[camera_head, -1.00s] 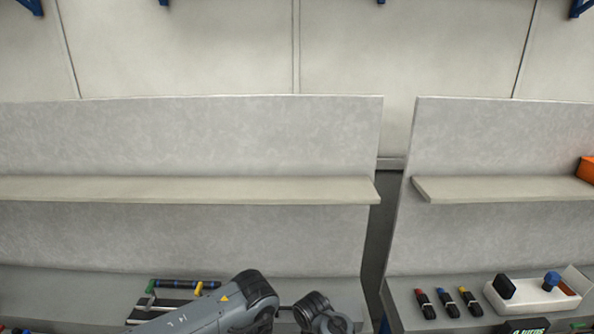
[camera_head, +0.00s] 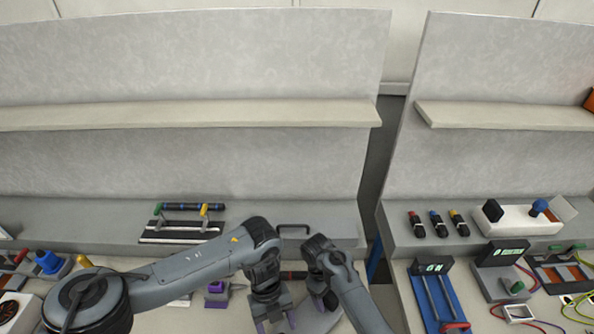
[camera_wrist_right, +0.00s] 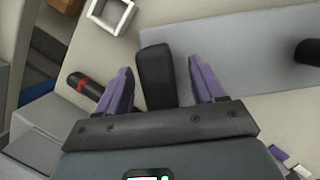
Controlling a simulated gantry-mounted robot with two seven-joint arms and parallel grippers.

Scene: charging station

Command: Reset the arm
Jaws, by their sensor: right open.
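In the head view my left arm comes in from the left and bends down to the left gripper (camera_head: 276,322). Its two purple fingers stand apart, close to the bottom edge, and nothing shows between them. My right arm rises from the bottom right and bends down to the right gripper (camera_head: 323,297), over the bench. In the right wrist view the right gripper (camera_wrist_right: 160,76) is open, with purple fingers on either side of a black block (camera_wrist_right: 155,70).
A red-banded black cylinder (camera_wrist_right: 86,90) and a white square frame (camera_wrist_right: 110,12) lie near the right gripper. A rack with a coloured bar (camera_head: 178,230) stands behind the left arm. Meters, plugs and wires crowd the right bench, with a blue stand (camera_head: 440,300). A gap separates the benches.

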